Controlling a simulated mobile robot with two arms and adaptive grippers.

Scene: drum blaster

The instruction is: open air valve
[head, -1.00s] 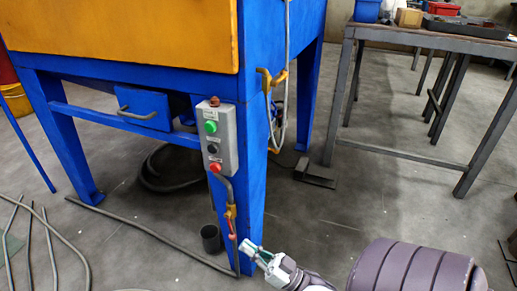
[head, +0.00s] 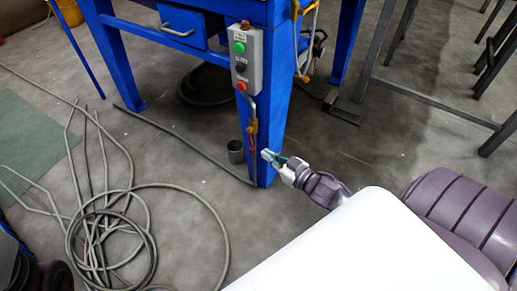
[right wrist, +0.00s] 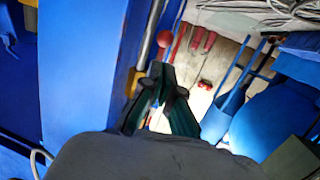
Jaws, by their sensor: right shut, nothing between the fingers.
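The air valve (head: 253,128) is a small brass-yellow fitting with a red handle on the front of the blue leg (head: 271,120), under the grey button box. My right gripper (head: 268,156) is just below and right of the valve in the head view, in front of the lower leg. Its fingers are shut and empty. In the right wrist view the dark fingertips (right wrist: 164,80) are together, with a brass-yellow part (right wrist: 133,82) to their left and a red ball-shaped end (right wrist: 165,39) beyond them. Contact with the valve cannot be told. My left gripper is not in view.
The button box (head: 246,58) has green, black and red buttons. A grey cup (head: 236,151) stands beside the leg. A coiled hose (head: 112,232) lies on the floor at left. A metal table frame (head: 430,98) stands at right.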

